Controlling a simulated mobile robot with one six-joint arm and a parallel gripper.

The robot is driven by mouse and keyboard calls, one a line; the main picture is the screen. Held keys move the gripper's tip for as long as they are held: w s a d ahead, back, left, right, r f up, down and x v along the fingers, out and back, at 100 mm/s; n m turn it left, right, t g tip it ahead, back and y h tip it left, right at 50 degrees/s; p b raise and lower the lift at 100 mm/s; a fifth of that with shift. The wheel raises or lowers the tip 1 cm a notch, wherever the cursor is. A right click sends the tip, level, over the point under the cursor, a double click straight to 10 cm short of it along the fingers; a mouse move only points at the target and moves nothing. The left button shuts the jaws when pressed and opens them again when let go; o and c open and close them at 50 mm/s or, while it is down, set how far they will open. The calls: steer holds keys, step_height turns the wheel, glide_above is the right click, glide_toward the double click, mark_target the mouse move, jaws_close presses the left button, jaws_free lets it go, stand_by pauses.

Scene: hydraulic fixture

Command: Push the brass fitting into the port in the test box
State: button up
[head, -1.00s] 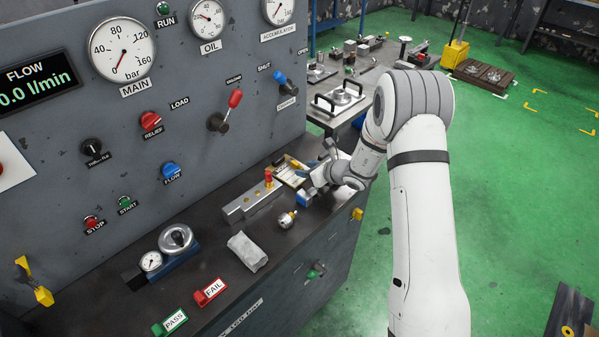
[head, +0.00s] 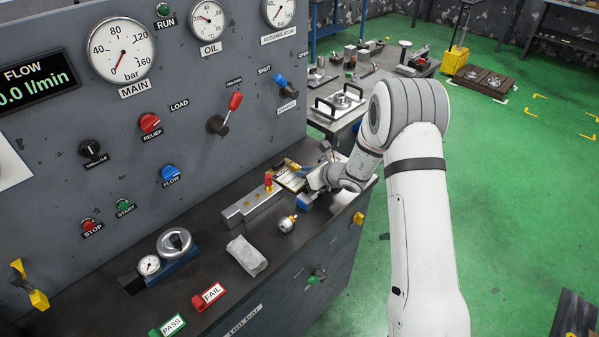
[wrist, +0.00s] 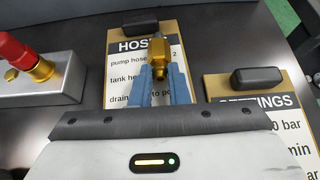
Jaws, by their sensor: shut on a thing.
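The brass fitting (wrist: 159,60) is between the blue fingertips of my gripper (wrist: 160,80) in the wrist view, its threaded end pointing back between the fingers. My gripper is shut on it, above a card headed HOSES. In the head view, my gripper (head: 293,166) is small, at the far right end of the bench. A grey metal block (head: 240,211) with round holes lies left of it; it also shows in the wrist view (wrist: 40,85). A red-capped brass piece (head: 268,182) stands on this block. I cannot tell whether the block is the test box; no port is clearly visible.
A blue block (head: 305,202) sits below my wrist. A round silver part with brass (head: 288,223), a grey cloth (head: 246,255) and a gauge (head: 149,265) lie on the bench. The upright panel (head: 60,130) with knobs and levers bounds its back.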

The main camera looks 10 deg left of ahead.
steer(key=shift+r, duration=0.4)
jaws_close()
stand_by(0.4)
steer(key=shift+r, duration=0.15)
steer(key=shift+r+p, duration=0.95)
steer(key=shift+r, duration=1.45)
